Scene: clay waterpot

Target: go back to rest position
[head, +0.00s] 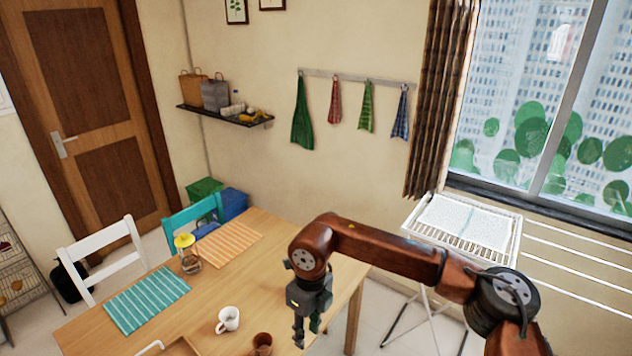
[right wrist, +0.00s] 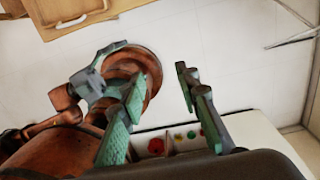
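My right gripper (head: 310,322) hangs pointing down at the right end of the wooden table (head: 150,305) in the head view, its arm coming in from the right. In the right wrist view the two green-padded fingers of this gripper (right wrist: 160,100) stand apart with nothing between them. My left arm does not show in the head view. A grey and green gripper part, apparently my left gripper (right wrist: 95,75), shows in the right wrist view, partly hidden, and its opening is unclear. A small brown clay pot (head: 262,342) stands near the table's front edge, left of my right gripper.
A white mug (head: 228,319), a glass jar with a yellow top (head: 188,256), a teal striped mat (head: 146,298) and an orange striped mat (head: 229,243) are on the table. A drying rack (head: 462,224) stands to the right behind my arm. Chairs stand at the table's far side.

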